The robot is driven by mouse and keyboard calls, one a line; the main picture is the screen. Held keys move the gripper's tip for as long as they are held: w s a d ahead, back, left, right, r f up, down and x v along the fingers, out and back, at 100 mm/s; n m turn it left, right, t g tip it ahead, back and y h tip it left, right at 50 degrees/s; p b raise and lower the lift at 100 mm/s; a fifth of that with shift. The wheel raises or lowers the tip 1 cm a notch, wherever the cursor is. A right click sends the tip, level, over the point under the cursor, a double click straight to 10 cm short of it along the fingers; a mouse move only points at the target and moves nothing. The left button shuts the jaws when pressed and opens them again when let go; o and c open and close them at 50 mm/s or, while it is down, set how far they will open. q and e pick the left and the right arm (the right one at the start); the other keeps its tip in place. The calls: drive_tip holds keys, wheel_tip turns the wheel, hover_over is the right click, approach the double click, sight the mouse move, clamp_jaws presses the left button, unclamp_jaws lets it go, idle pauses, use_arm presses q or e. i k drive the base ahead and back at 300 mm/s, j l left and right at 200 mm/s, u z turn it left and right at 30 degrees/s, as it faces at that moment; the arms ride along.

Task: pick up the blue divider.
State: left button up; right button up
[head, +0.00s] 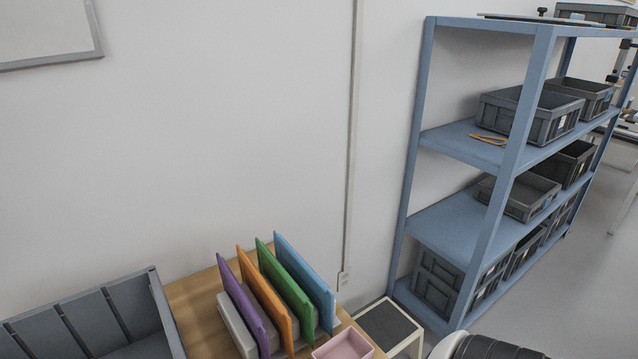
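The blue divider (304,276) is a thin light-blue panel. It stands upright and slightly slanted at the right end of a row of dividers, on a wooden table (196,293) at the bottom of the head view. A green divider (283,287) stands directly left of it, then an orange divider (262,289) and a purple divider (241,300). Their lower edges sit in a light grey rack (235,325), partly hidden by the panels.
A grey slotted crate (88,318) stands left of the dividers. A pink tray (343,346) sits close in front of the blue divider. A small dark-topped stand (388,324) is to the right. A blue shelf unit (447,228) with grey bins stands against the wall.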

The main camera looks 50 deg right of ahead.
sight(318, 292)
drive_tip(key=z, duration=1.45)
